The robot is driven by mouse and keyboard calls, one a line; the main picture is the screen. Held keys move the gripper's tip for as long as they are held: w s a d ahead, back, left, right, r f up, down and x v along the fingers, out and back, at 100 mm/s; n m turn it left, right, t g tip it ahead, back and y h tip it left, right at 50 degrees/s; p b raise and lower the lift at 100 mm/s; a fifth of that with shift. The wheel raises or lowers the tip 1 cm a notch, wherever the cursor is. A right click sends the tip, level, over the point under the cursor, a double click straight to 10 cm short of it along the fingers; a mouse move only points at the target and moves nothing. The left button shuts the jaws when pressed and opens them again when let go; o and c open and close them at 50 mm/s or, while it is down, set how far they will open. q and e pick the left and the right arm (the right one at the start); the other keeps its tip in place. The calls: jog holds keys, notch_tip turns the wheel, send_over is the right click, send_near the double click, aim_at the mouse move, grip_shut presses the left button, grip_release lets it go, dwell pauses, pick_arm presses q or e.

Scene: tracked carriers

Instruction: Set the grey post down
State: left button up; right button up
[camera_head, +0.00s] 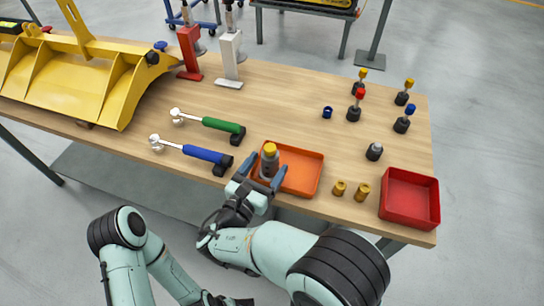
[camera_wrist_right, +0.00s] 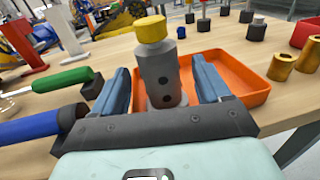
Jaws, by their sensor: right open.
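The grey post (camera_head: 267,167) with a yellow cap stands upright at the left part of the orange tray (camera_head: 307,170). In the right wrist view the grey post (camera_wrist_right: 161,75) shows two dark holes in its side. My right gripper (camera_head: 264,170) is open, with one blue-grey finger on each side of the post. In the right wrist view a gap shows between the post and each finger. The post's foot is partly hidden, so I cannot tell exactly how it rests. My left arm is at the lower left; its fingers are not in view.
Green-handled (camera_head: 220,125) and blue-handled (camera_head: 203,153) tools lie left of the tray. Two brass pieces (camera_head: 339,188) and a red bin (camera_head: 410,200) are to the right. Several dark posts with coloured caps stand at the back right. A yellow bucket-like part (camera_head: 90,75) fills the left end.

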jog(key=v, duration=0.8)
jog(key=shift+s, duration=0.1)
jog(key=shift+a, duration=0.1)
